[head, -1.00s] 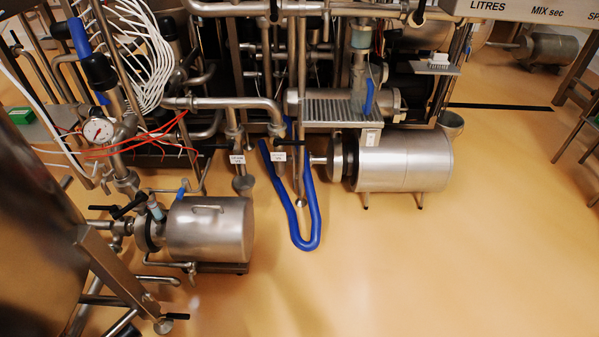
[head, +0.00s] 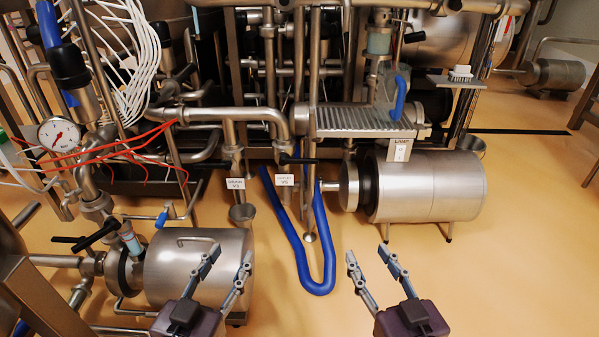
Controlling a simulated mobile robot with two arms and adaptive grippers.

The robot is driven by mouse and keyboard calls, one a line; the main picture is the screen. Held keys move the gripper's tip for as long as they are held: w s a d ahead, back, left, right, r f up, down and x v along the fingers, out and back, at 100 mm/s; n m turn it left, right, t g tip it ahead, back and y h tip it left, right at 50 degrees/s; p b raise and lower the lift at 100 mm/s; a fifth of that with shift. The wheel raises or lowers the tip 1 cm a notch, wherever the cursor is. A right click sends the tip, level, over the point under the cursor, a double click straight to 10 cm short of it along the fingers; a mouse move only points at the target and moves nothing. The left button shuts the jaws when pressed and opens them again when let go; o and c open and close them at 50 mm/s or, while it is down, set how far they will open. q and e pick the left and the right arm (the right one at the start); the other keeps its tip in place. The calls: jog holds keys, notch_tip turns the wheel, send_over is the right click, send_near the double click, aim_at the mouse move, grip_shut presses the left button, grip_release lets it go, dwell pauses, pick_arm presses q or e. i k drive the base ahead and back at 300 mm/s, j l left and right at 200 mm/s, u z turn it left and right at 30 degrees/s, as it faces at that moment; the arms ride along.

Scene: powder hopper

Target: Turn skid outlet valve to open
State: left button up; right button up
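The skid outlet valve (head: 284,160) is on a vertical steel pipe near the middle of the head view. Its black lever points to the right, across the pipe. A small white tag (head: 285,180) hangs just below it; its text looks like "OUTLET V5" but is small. My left gripper (head: 229,257) is open and empty, low in the picture, in front of a steel motor. My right gripper (head: 367,254) is open and empty, over bare floor, right of the blue hose. Both are apart from the valve, nearer to me.
A second valve with a white "DRAIN" tag (head: 235,184) is left of the outlet valve. A blue hose (head: 321,288) loops below it. Steel motors stand left (head: 197,265) and right (head: 428,187). A pressure gauge (head: 59,134) is at left.

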aim_at(283, 161)
jog(key=i+j, duration=0.2)
jog(key=i, duration=0.25)
jog(key=i+j, duration=0.15)
jog(key=i, duration=0.25)
jog(key=i+j, duration=0.2)
jog(key=i, duration=0.25)
